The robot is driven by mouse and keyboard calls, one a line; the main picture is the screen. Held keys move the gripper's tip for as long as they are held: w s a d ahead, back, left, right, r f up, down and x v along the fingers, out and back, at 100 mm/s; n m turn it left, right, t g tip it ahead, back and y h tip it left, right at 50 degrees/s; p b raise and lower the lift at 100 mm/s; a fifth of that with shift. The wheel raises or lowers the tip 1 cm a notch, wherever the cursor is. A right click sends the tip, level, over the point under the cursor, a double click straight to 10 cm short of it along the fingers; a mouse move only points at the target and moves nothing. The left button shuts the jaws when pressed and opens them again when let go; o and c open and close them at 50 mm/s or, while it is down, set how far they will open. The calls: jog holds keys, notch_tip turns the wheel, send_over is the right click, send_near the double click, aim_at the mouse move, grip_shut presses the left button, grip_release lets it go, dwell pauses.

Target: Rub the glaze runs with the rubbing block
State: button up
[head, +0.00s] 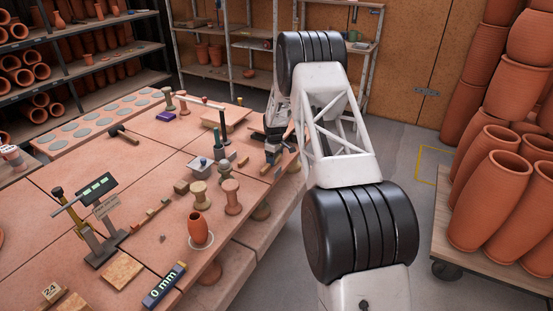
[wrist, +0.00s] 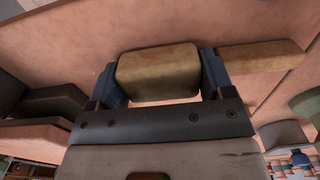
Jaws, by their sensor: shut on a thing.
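In the wrist view, my gripper (wrist: 160,78) is shut on a worn, olive-tan block with rounded edges, which looks like the rubbing block (wrist: 158,72). A blue-grey finger presses on each side of it, and a terracotta-coloured surface lies behind. In the head view, my gripper (head: 272,150) is low at the right edge of the table (head: 125,165), and the block cannot be made out there. A terracotta vase (head: 198,230) stands upright on a white ring near the front of the table, apart from my gripper. I cannot make out any glaze runs.
A tan wooden piece (wrist: 260,57) lies right of the held block in the wrist view. Spool-shaped stands (head: 231,196), a grey lidded box (head: 201,167) and a scale with a display (head: 97,188) stand on the table. A cart of large pots (head: 490,190) is at the right.

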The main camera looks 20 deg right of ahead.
jog(key=shift+w+a, duration=0.5)
jog(key=shift+a, duration=0.05)
jog(key=shift+w+a+r, duration=0.15)
jog(key=shift+w+a, duration=0.15)
jog(key=shift+w, duration=0.1)
notch_tip(320, 180, up, 8)
jog(key=shift+s, duration=0.1)
dwell(0.4)
